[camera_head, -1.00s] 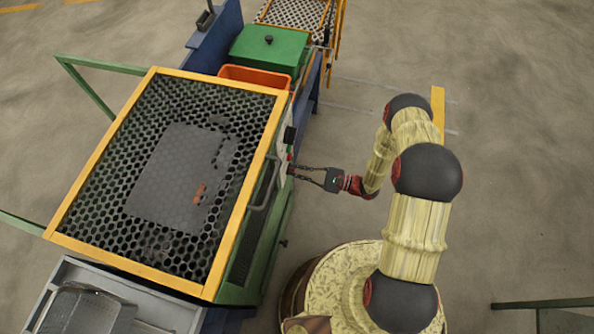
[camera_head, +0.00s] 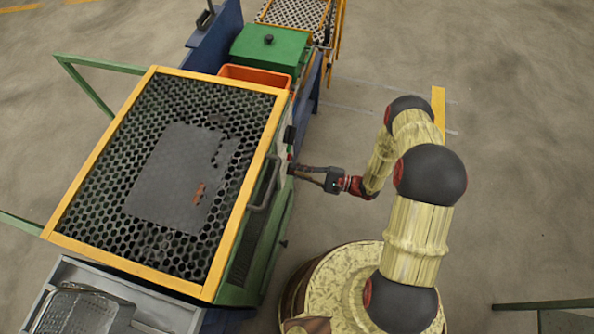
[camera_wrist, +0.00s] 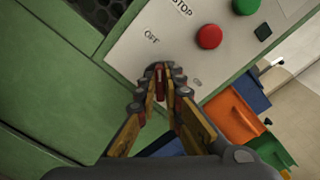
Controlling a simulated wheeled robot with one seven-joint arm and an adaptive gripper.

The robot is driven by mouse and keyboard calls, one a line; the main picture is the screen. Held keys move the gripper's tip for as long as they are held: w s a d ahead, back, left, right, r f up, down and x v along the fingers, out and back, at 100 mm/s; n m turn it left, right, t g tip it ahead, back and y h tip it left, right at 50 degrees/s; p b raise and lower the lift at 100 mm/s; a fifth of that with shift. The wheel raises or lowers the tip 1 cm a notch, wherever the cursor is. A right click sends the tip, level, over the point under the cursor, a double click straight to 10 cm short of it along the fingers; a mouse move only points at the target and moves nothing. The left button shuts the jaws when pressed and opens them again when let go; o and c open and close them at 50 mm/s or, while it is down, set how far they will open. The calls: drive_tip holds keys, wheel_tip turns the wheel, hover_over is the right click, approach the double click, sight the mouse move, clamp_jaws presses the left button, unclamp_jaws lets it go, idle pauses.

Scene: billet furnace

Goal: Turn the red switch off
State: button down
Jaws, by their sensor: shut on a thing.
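The control panel (camera_wrist: 160,28) is a pale plate on the side of the green furnace, with an "OFF" label and a "STOP" label. My gripper (camera_wrist: 159,72) is at this panel just below the "OFF" label, its fingers shut on the red switch (camera_wrist: 160,80). Only a thin red strip of the switch shows between the fingertips; they hide the rest, so its exact position is unclear. In the head view my gripper (camera_head: 293,169) reaches the furnace's right side from the right, and the switch is too small to make out.
A round red button (camera_wrist: 209,37) and a green button (camera_wrist: 245,5) sit on the panel near the fingers. A grey handle (camera_head: 266,185) sticks out of the furnace side close to my gripper. An orange bin (camera_head: 256,75) stands behind.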

drive_tip(key=c, duration=1.9)
unclamp_jaws()
drive_tip(key=shift+d, duration=0.1)
drive_tip(key=v, duration=1.2)
